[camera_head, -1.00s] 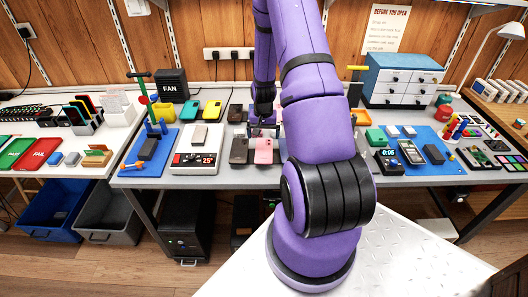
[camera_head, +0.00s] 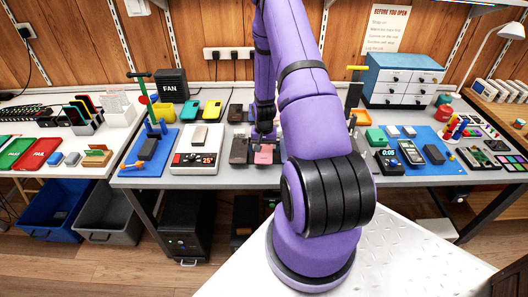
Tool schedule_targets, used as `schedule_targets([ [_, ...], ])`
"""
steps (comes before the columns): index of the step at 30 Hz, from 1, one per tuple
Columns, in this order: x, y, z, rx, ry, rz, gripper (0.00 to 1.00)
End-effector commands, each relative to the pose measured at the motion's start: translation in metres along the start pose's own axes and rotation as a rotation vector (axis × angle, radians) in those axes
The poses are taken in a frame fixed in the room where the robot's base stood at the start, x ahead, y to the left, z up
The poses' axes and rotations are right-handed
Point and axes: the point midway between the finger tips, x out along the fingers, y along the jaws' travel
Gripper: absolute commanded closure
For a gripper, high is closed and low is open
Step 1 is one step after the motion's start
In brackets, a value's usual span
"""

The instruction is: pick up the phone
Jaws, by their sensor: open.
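A pink phone (camera_head: 264,156) lies on the grey workbench in front of my arm. My gripper (camera_head: 263,143) is down over the far part of this phone and hides it. The jaws are open. I cannot tell whether the fingers touch the phone or stand on both sides of it. A dark brown phone (camera_head: 238,151) lies just to the left of the pink one. The task does not say which phone is meant.
A white device with a red 25° display (camera_head: 194,163) stands to the left. A blue mat (camera_head: 440,169) with a meter is at right. A blue-grey drawer cabinet (camera_head: 403,80) stands at the back.

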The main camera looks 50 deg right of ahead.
Motion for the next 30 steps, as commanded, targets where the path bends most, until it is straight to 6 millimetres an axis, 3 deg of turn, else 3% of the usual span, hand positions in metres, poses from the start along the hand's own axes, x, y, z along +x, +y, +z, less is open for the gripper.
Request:
schedule_targets([
  [1,0.000,0.000,0.000,0.000,0.000,0.000,0.05],
  [6,0.000,0.000,0.000,0.000,0.000,0.000,0.44],
  [8,0.000,0.000,0.000,0.000,0.000,0.000,0.53],
  [19,-0.004,0.000,0.000,0.000,0.000,0.000,0.53],
  [30,-0.029,0.000,0.000,0.002,0.002,0.000,0.53],
])
